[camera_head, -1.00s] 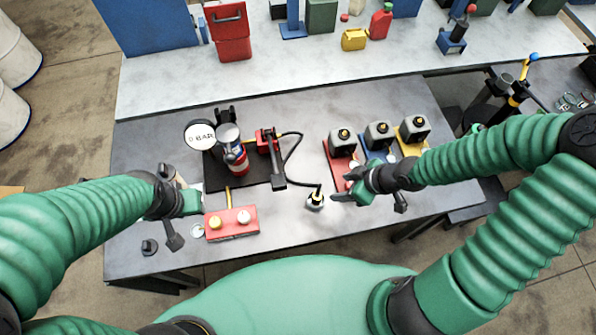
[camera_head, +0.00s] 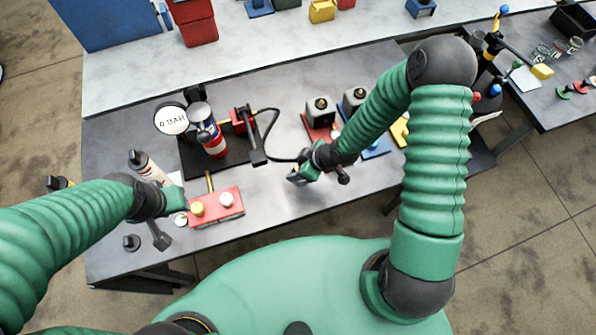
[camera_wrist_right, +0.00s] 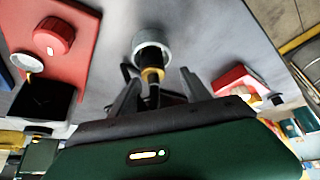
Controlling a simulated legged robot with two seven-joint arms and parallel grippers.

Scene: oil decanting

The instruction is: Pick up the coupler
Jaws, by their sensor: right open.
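The coupler (camera_wrist_right: 152,46) is a silver-grey ring with a brass collar at the end of a black hose. In the right wrist view it lies ahead of my right gripper (camera_wrist_right: 160,92), between the lines of its two spread fingers. The gripper is open, and I cannot tell whether the fingers touch the coupler. In the head view my right gripper (camera_head: 297,178) is at the end of the black hose (camera_head: 274,150) and hides the coupler. My left gripper (camera_head: 178,202) is beside a white bottle (camera_head: 148,167) on the left; its jaws are not clear.
A black base carries a gauge (camera_head: 171,120), a red-and-white cylinder (camera_head: 212,140) and a red lever pump (camera_head: 243,121). Grey containers (camera_head: 320,108) stand on coloured plates behind my right gripper.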

